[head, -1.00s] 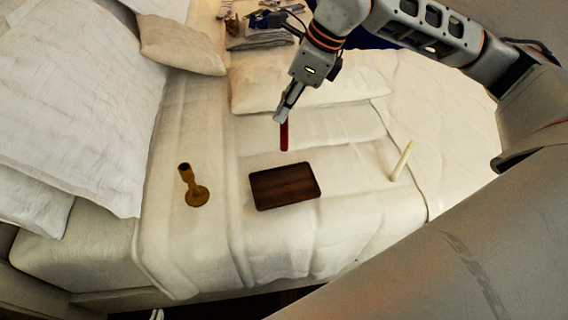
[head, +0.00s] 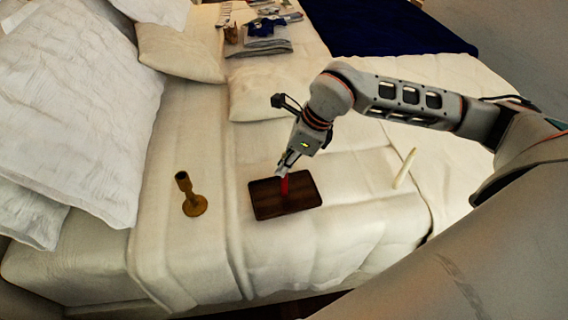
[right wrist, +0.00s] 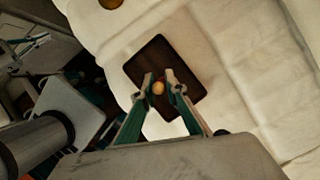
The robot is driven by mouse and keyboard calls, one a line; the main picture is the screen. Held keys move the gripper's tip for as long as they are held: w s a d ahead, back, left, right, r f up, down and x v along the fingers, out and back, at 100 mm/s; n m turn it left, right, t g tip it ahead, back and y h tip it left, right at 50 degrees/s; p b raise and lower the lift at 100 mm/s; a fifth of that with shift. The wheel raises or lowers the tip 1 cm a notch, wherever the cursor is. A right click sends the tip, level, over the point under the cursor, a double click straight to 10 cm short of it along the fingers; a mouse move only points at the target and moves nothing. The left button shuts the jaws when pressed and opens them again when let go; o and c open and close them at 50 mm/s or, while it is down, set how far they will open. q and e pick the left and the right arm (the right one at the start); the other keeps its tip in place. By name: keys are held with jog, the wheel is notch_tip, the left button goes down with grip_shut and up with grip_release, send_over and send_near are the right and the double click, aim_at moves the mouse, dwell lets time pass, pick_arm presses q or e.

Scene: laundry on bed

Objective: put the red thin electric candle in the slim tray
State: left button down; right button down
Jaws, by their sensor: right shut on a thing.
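The red thin electric candle (head: 285,187) is upright, held in my right gripper (head: 283,172), which is shut on its upper part. In the head view the candle is over the middle of the slim tray (head: 265,209), a dark brown wooden tray on the bed. I cannot tell whether its lower end touches the tray. In the right wrist view the candle's orange tip (right wrist: 158,88) shows between the fingers of my right gripper (right wrist: 164,84), with the tray (right wrist: 155,55) below.
A brass candle holder (head: 190,197) stands left of the tray. A pale thin candle (head: 405,168) is to its right on the white cover. Pillows (head: 75,110) fill the left side. Folded clothes (head: 262,46) lie at the back, beside a dark blue cloth (head: 385,28).

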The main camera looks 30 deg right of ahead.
jog(key=shift+f, duration=0.2)
jog(key=c, duration=2.4)
grip_release()
jog(key=shift+f, duration=0.1)
jog(key=shift+c, duration=0.2)
jog(key=o, duration=0.4)
jog(key=p+v, duration=0.1)
jog(key=v, duration=1.1)
jog(key=shift+r, duration=0.3)
